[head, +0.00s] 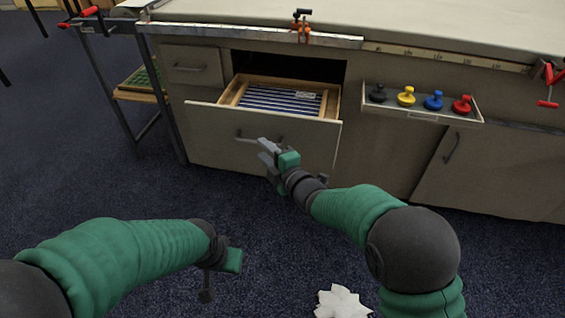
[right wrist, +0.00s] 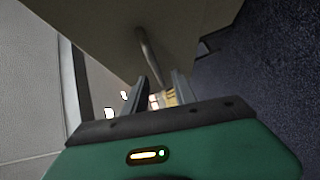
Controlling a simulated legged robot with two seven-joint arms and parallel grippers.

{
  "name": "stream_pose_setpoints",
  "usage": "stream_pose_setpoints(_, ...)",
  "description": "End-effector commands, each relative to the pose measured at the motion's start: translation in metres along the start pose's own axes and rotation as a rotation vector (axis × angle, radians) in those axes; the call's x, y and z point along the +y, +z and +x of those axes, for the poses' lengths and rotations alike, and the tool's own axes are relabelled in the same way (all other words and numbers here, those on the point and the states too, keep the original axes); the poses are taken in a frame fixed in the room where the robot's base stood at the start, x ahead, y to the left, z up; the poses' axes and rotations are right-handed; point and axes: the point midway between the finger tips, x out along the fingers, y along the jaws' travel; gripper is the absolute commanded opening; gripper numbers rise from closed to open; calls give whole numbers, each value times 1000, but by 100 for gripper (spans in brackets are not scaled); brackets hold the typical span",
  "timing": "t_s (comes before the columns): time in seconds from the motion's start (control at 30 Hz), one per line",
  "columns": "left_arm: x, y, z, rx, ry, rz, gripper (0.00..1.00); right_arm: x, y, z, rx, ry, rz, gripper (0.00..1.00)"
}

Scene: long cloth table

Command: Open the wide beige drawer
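The wide beige drawer (head: 222,130) is pulled out of the cabinet under the table in the head view. A wooden tray with blue and white striped contents (head: 285,100) shows inside. My right gripper (head: 266,150) is at the drawer front, by its bar handle (head: 243,137). In the right wrist view the fingers (right wrist: 160,92) stand apart, with the handle (right wrist: 151,60) running down toward them; whether they touch it is unclear. My left gripper (head: 218,275) hangs low over the floor, away from the drawer; its fingers are not clear.
A small closed drawer (head: 192,66) is at the upper left. A shallow open drawer (head: 409,116) at right holds black, yellow, blue and red knobbed pieces. A white crumpled object (head: 342,303) lies at the bottom. Carpet (head: 160,200) before the cabinet is clear.

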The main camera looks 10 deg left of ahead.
Motion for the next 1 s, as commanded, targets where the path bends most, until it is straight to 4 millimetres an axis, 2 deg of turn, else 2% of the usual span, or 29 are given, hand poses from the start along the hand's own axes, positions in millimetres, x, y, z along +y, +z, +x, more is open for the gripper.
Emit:
stream_pose_setpoints(0.03,0,-3,-11,0,0,0,36,6,0,-17,-3,-2,1,32)
stream_pose_setpoints(0.2,0,-6,-25,0,0,0,36,5,0,-67,-4,-3,2,32)
stream_pose_setpoints(0.4,0,-8,-33,0,0,0,36,1,1,-106,-3,-2,0,32)
stream_pose_setpoints(0.53,0,-8,-34,0,0,0,36,-1,1,-115,-3,-2,1,32)
stream_pose_setpoints(1.0,0,-8,-33,0,0,0,36,-2,5,-117,-14,-10,13,32)
